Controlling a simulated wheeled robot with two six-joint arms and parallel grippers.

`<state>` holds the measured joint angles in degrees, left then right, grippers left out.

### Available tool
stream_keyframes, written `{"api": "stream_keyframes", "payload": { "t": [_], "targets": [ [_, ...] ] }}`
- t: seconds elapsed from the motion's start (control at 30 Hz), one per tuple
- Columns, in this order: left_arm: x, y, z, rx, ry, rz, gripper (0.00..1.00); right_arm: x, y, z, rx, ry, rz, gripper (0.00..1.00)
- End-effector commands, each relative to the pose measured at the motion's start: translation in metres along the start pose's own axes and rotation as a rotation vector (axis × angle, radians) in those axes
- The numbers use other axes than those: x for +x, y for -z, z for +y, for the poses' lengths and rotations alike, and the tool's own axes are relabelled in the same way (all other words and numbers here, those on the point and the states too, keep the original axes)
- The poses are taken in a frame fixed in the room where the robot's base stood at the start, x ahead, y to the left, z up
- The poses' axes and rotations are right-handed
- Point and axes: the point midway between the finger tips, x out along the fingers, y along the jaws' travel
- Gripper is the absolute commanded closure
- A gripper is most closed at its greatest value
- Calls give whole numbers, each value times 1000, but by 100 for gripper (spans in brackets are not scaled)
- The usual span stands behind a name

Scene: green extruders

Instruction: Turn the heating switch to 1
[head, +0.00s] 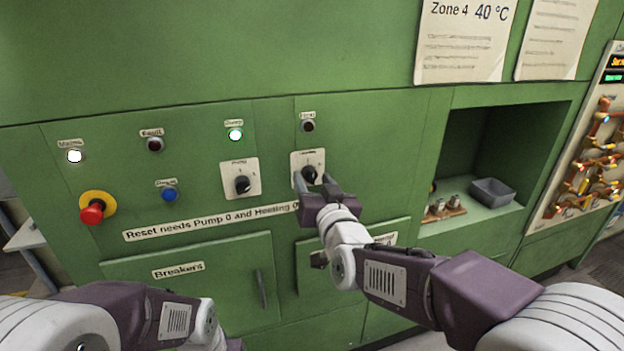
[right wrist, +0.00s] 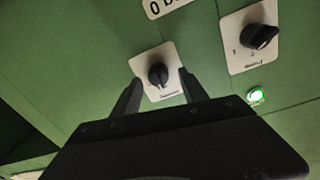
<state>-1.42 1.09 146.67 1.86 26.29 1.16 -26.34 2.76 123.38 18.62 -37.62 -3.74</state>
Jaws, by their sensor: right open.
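The heating switch is a black rotary knob (head: 309,175) on a white plate (head: 297,160), on the green panel right of the pump switch. In the right wrist view the heating knob (right wrist: 158,76) stands between and just beyond the fingertips. My right gripper (head: 316,180) is open in front of the knob, one finger to each side, and it also shows in the right wrist view (right wrist: 158,85). I cannot tell whether the fingers touch the knob. The knob's exact pointing is hard to read. My left arm shows at the lower left; its fingers are out of frame.
The pump switch (head: 242,184) sits close left, with a lit pump lamp (head: 235,134) above. A red emergency button (head: 92,213) and blue reset button (head: 169,195) are farther left. The breakers door handle (head: 262,289) sticks out below. An open recess (head: 478,150) is at right.

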Motion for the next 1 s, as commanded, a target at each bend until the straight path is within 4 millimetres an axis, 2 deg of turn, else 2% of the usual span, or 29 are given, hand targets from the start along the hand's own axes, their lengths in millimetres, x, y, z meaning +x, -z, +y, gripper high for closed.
{"api": "stream_keyframes", "payload": {
  "t": [0.13, 0.37, 0.57, 0.83, 1.0],
  "targets": [
    [-1, 0, 0, 0, 0, 0, 42, 12, 0, 0, 0, 0, 0, 49],
    [-1, 0, 0, 0, 0, 0, 42, 13, 0, 0, 0, 0, 0, 49],
    [-1, 0, 0, 0, 0, 0, 42, 12, 0, 0, 0, 0, 0, 100],
    [2, 0, 0, 0, 0, 0, 42, 12, -1, 0, 19, 0, 0, 100],
    [10, -1, 0, 0, 0, 0, 42, 12, -2, 1, 92, -1, -3, 100]
  ]
}}
